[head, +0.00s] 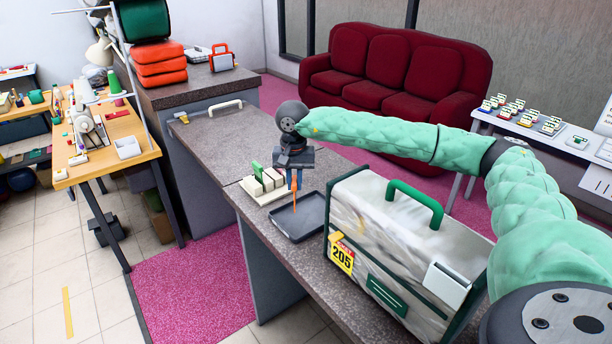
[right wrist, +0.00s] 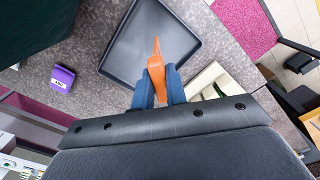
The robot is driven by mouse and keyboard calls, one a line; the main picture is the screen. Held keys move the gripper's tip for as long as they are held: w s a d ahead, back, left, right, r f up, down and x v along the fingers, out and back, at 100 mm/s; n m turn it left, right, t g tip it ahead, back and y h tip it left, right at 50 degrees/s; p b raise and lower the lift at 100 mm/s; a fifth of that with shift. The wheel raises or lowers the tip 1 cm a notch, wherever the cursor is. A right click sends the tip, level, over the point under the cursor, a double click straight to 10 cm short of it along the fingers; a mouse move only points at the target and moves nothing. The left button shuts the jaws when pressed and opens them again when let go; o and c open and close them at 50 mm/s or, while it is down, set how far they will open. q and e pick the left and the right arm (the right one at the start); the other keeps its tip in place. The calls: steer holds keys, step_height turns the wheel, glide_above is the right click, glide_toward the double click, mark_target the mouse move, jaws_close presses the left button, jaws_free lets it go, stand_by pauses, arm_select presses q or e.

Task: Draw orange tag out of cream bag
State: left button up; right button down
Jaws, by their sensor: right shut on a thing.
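My right gripper (head: 293,182) is shut on the orange tag (head: 295,204), which hangs point down below the fingers. In the right wrist view the orange tag (right wrist: 157,66) is pinched between the blue fingertips of the right gripper (right wrist: 158,86). The tag is over the dark grey tray (head: 312,212), clear of any bag; whether its tip touches the tray is unclear. The tray also shows in the wrist view (right wrist: 130,62). The large cream bag (head: 375,235), with green handle and yellow 205 label, stands upright right of the tray. My left gripper is out of view.
A holder with several cream blocks and a green one (head: 265,184) stands left of the tray. A small purple block (right wrist: 62,79) lies on the counter in the wrist view. The counter (head: 215,150) is mostly clear toward the white-handled piece (head: 226,107).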

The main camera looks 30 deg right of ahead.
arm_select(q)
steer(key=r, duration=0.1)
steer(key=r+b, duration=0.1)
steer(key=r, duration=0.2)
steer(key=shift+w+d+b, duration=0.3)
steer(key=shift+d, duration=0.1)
arm_select(e)
steer(key=d+f+m, duration=0.1)
steer(key=d+f, duration=0.3)
steer(key=shift+f, duration=0.25)
stand_by(0.3)
arm_select(q)
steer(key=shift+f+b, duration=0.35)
steer(key=shift+b, duration=0.05)
arm_select(e)
steer(key=shift+d+f, duration=0.1)
steer(key=shift+f, duration=0.4)
steer(key=c, duration=0.7)
jaws_free()
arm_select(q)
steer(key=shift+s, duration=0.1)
arm_select(e)
steer(key=shift+s, duration=0.1)
